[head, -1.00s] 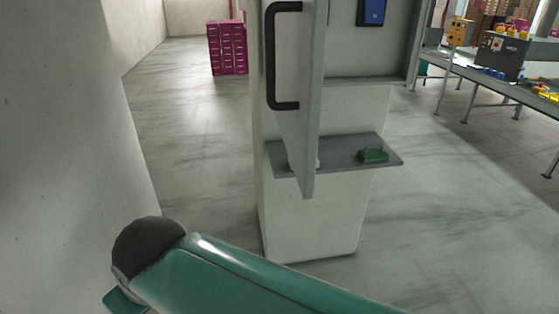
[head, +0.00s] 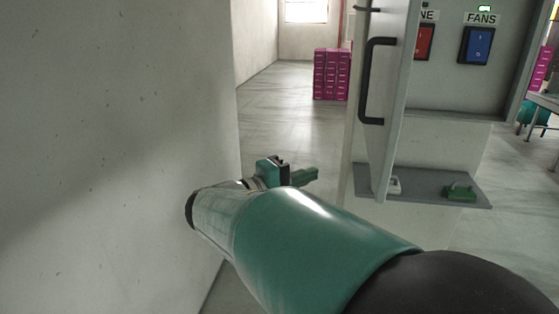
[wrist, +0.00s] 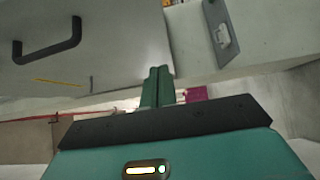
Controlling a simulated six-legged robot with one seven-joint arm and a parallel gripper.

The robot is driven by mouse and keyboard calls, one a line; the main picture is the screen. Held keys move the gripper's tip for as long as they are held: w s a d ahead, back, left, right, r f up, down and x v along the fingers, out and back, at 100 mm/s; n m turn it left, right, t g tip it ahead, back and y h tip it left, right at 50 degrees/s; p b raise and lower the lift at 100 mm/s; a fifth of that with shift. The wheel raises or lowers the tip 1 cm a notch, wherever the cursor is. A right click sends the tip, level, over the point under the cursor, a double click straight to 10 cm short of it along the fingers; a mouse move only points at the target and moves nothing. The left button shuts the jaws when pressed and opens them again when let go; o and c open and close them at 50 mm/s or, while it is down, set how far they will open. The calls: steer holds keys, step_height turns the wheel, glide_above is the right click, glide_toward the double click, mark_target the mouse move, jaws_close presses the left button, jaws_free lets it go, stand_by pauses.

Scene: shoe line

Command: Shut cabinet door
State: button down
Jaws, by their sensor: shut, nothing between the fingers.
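The cabinet door (head: 396,150) stands open, swung out toward me and seen nearly edge-on. Its black handle (head: 371,85) is on the face turned left. The grey cabinet (head: 455,88) shows its inside at right, with a red switch (head: 424,42) and a blue switch (head: 477,45) marked FANS. My gripper (head: 312,174) is shut and empty, left of the door and below the handle in the picture. In the wrist view, the green fingers (wrist: 157,74) are shut near the door's edge (wrist: 125,45), with the handle (wrist: 48,42) at upper left. I cannot tell whether they touch the door.
A grey ledge (head: 425,196) below the cabinet holds a green object (head: 460,192) and a small white object (head: 394,185). A pale wall (head: 110,130) stands close on the left. Magenta boxes (head: 332,74) are stacked far back. Floor between wall and cabinet is clear.

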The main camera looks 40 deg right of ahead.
glide_toward(370, 160)
steer(key=w+d, duration=0.2)
steer(key=d, duration=0.1)
steer(key=shift+s+d+r, duration=0.2)
steer(key=shift+s+d, duration=0.65)
steer(key=shift+s, duration=0.2)
steer(key=shift+s+d, duration=0.2)
steer(key=shift+s, duration=0.1)
steer(key=shift+w+d, duration=0.1)
steer(key=shift+d, duration=0.05)
steer(key=shift+s, duration=0.25)
steer(key=shift+w, duration=0.2)
steer(key=shift+s, duration=0.1)
